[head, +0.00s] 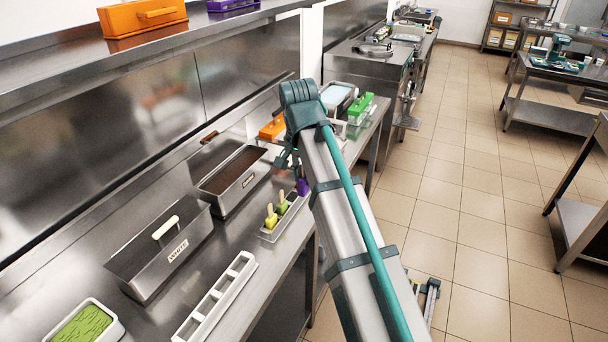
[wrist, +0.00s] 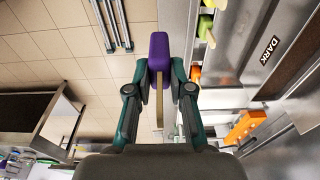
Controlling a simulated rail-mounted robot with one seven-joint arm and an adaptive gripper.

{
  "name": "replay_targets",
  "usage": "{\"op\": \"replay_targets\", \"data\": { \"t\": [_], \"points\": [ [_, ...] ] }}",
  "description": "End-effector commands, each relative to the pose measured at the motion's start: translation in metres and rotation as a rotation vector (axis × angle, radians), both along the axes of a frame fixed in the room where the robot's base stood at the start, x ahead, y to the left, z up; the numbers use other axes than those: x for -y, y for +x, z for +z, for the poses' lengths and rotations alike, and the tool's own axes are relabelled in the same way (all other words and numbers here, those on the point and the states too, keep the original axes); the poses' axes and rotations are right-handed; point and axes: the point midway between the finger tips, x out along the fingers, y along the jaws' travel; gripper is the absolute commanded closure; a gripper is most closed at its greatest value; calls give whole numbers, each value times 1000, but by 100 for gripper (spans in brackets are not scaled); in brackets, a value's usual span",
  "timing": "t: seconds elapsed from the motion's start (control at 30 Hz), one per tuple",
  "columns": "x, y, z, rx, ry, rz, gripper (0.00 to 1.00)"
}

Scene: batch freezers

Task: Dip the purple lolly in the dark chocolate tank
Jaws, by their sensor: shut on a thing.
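The purple lolly (wrist: 158,52) is between my gripper's (wrist: 159,72) fingertips in the wrist view, with its pale stick (wrist: 159,108) pointing back toward my palm. My gripper is shut on it. In the head view, my arm partly hides my gripper (head: 287,160), and a purple patch of the lolly (head: 303,187) shows just below it. The dark chocolate tank (head: 248,183) is an open steel tank of dark brown liquid, left of my gripper and apart from the lolly. Its DARK label (wrist: 276,47) shows at the right of the wrist view.
A tray (head: 268,236) with yellow and green lollies stands right of the tank. A closed steel tank (head: 178,262) and an empty white rack (head: 216,300) are nearer. An orange item (head: 272,128) and a green-handled container (head: 361,110) lie farther along the counter. A shelf (head: 120,62) overhangs the back.

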Motion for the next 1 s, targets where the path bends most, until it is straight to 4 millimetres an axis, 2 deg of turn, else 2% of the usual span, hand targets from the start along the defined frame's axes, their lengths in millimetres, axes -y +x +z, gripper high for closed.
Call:
{"op": "replay_targets", "data": {
  "t": [0.6, 1.0],
  "points": [
    [0, 0, 36, 0, 0, 0, 100],
    [-1, 0, 37, 0, 0, 1, 100]
  ]
}}
